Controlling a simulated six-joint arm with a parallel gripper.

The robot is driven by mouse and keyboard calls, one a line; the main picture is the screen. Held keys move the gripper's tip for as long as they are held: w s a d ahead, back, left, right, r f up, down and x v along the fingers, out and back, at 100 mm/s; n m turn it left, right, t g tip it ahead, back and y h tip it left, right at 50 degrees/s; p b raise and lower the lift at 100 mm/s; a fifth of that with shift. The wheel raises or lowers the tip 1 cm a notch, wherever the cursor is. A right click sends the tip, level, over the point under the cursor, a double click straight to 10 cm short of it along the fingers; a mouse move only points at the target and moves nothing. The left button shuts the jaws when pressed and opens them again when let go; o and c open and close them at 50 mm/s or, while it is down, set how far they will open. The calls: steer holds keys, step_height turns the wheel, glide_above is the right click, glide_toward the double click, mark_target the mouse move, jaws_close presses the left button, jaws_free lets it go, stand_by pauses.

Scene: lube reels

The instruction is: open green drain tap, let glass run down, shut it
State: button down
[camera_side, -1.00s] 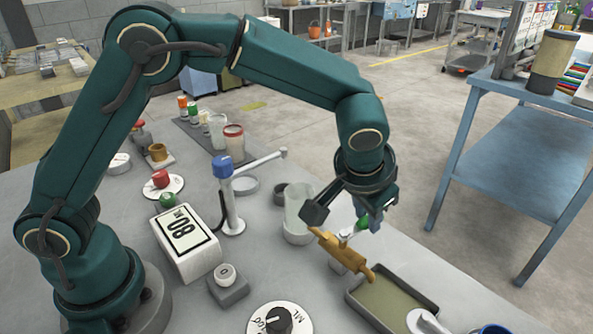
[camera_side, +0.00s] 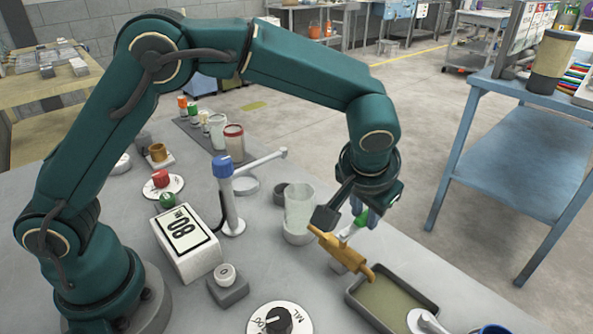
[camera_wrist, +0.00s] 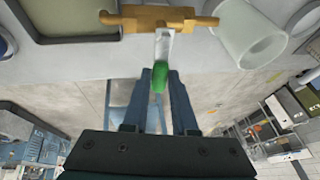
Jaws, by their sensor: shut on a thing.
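The brass drain tap (camera_side: 341,252) sits at the foot of the glass, above the shallow tray's near-left side. Its pale lever ends in a green handle (camera_side: 361,219). In the wrist view the tap body (camera_wrist: 158,20) lies across the top and the green handle (camera_wrist: 159,79) points down between the fingers. My gripper (camera_wrist: 163,85) is shut on the green handle; in the side view (camera_side: 352,213) its fingers partly cover the lever. The clear glass (camera_side: 299,212) stands upright left of the gripper; its liquid level cannot be made out.
The shallow tray (camera_side: 352,299) holds olive liquid beneath the spout, with a pale round-ended object at its right. A display box reading 80 or 08 (camera_side: 186,243), a button box (camera_side: 227,287), a dial (camera_side: 254,322) and a blue-topped post (camera_side: 230,205) stand leftward.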

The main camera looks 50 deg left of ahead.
steer(key=c, duration=0.7)
jaws_free()
steer(key=v, duration=0.5)
